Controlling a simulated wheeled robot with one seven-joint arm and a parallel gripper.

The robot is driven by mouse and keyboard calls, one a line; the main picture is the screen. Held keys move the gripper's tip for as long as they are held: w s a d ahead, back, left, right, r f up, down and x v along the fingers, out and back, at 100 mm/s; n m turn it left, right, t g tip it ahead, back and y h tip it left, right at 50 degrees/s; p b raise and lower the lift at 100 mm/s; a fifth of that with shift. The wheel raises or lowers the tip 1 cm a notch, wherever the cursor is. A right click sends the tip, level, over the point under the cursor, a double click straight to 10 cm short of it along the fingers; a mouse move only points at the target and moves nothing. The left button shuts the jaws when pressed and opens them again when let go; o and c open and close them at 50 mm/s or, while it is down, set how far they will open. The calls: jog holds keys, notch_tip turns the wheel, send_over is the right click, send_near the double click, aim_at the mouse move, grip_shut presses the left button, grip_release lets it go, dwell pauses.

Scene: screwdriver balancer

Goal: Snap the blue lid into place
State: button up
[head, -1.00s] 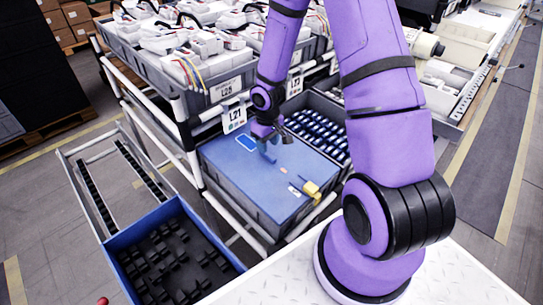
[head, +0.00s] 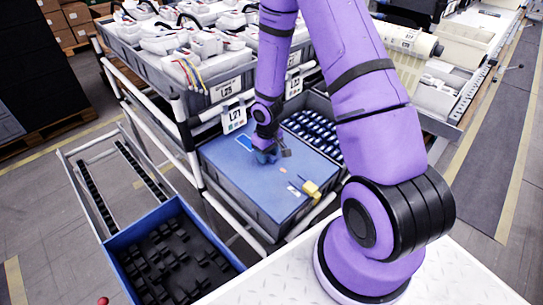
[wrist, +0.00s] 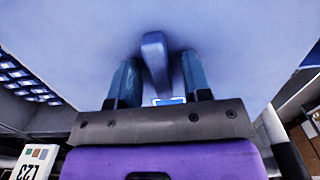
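The blue lid (head: 255,185) lies as a broad flat cover over a grey crate (head: 235,202); I cannot tell whether its edges are seated. My gripper (head: 266,157) is low over the lid's far part. In the wrist view the lid (wrist: 250,40) fills most of the picture. My gripper (wrist: 158,80) has its two blue fingers apart, with a blue upright handle-like piece (wrist: 154,50) between them. Gaps show on both sides of that piece. Its base and the exact fingertip contact are hard to make out.
A yellow piece (head: 311,189) sits on the lid's right edge. A crate of dark blue-white parts (head: 315,135) adjoins behind. A blue-rimmed bin with black inserts (head: 125,262) is at front left.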

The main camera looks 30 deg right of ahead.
aim_at(268, 154)
jog(key=shift+s, duration=0.2)
grip_shut()
jog(key=shift+w+r, duration=0.2)
jog(key=shift+r, duration=3.05)
